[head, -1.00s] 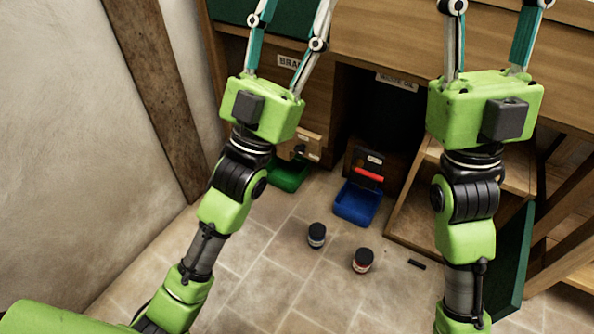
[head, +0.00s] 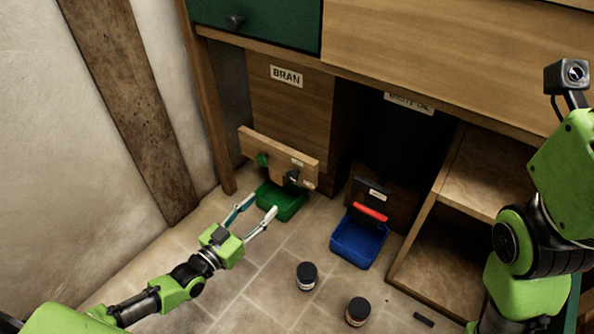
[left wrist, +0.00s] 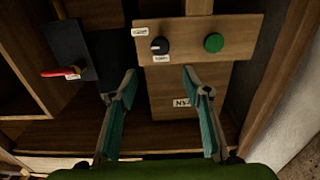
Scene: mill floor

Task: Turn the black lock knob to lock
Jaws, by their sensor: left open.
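The black lock knob (head: 292,177) sits on a light wooden panel (head: 265,147) below the BRAN label, to the right of a green round button (head: 262,159). In the left wrist view, the black knob (left wrist: 159,45) shows with small white labels near it, and the green button (left wrist: 213,42) is to its right. My left gripper (head: 263,203) is open and empty in front of the panel, its fingers apart and short of the knob. In the left wrist view, the knob lies beyond the gap between the fingertips (left wrist: 159,80). My right gripper's fingers are not visible.
A green bin (head: 283,207) stands under the panel. A blue bin (head: 360,244) stands below a dark plate with a red handle (head: 370,212). Two dark-lidded jars (head: 306,275) (head: 358,311) stand on the tiled floor. An open shelf (head: 440,240) is at the right.

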